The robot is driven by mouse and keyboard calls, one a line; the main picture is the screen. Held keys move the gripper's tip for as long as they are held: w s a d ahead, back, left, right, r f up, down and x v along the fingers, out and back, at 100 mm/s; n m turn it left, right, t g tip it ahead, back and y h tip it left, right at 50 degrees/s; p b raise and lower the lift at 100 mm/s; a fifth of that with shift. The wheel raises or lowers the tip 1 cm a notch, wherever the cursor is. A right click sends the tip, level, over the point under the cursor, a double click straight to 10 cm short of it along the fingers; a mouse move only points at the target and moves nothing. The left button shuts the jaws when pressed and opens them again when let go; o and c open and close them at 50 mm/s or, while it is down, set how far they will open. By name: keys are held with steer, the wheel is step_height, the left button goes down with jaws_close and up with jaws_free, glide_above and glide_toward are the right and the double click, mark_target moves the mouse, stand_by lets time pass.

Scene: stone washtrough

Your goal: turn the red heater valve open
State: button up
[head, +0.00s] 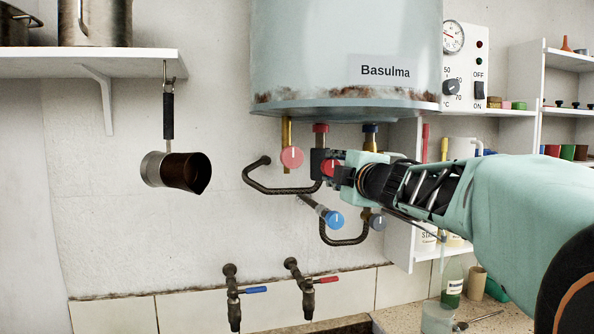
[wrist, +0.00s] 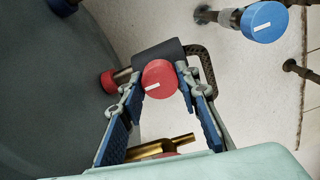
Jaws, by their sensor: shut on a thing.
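The red heater valve (wrist: 160,79) is a round red knob with a short white mark, on a dark valve body under the heater. In the wrist view it sits between the two fingertips of my gripper (wrist: 164,82), which are closed on its sides. The white mark lies near the left fingertip, tilted slightly from horizontal. In the head view my gripper (head: 336,170) reaches in from the right. There the red knob (head: 328,168) is mostly hidden by the fingers.
A paler red knob (head: 291,157) on a brass pipe hangs close left of my gripper. The heater tank (head: 345,60) is just above. Bent dark pipes (head: 280,190) run along the wall.

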stand_by(0.4)
steer(key=o, duration=1.1)
steer(key=shift+o, duration=0.2)
